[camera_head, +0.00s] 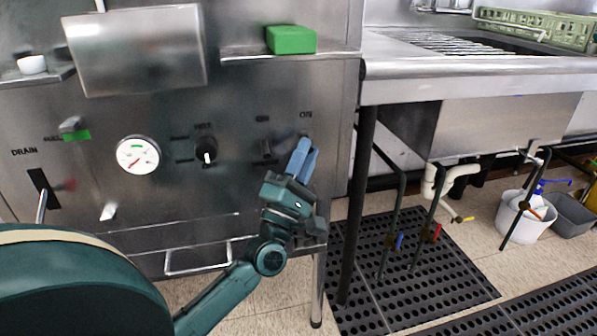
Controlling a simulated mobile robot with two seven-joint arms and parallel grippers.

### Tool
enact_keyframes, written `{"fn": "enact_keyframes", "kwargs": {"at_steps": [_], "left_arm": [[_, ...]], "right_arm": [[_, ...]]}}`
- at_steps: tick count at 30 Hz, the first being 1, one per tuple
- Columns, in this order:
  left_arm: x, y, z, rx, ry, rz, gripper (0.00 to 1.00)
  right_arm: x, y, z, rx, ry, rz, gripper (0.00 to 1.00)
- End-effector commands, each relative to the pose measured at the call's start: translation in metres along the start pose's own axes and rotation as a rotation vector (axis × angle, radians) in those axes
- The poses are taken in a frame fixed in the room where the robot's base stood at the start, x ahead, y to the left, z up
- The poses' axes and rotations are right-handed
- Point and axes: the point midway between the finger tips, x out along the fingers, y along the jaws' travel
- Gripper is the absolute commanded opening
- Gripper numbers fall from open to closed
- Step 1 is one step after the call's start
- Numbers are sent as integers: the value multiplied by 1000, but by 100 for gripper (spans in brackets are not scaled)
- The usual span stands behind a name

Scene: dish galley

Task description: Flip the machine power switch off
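The steel machine front (230,205) carries a row of controls. A small switch (266,149) sits right of centre under a short label that is hard to read. Another label (306,114), which looks like "ON", is further right. My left gripper (309,147) has its blue fingers pointing up just below that label. They cover the panel there, so any switch behind them is mostly hidden. The fingers look close together, but whether they touch or hold something is unclear. My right gripper is not in view.
A dial gauge (138,154), a black knob (205,152) and a drain lever (42,204) are further left. A green block (291,40) sits on the shelf above. A steel sink counter (480,75) stands right, with black floor mats (430,262) below.

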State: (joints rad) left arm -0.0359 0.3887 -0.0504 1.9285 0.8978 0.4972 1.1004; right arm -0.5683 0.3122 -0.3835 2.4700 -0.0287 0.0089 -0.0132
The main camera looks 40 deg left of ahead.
Motion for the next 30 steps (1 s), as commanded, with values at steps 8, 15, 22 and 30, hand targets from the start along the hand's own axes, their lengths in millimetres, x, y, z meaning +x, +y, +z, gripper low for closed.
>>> {"fn": "enact_keyframes", "kwargs": {"at_steps": [8,15,22,30], "left_arm": [[-49,-1,0,2,-2,-8,22],[-100,0,0,1,-2,-6,22],[-126,0,0,1,-2,-2,22],[-130,0,0,0,-2,-1,22]], "right_arm": [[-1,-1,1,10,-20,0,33],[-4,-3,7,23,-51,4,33],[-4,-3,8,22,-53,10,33],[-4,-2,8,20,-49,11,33]]}}
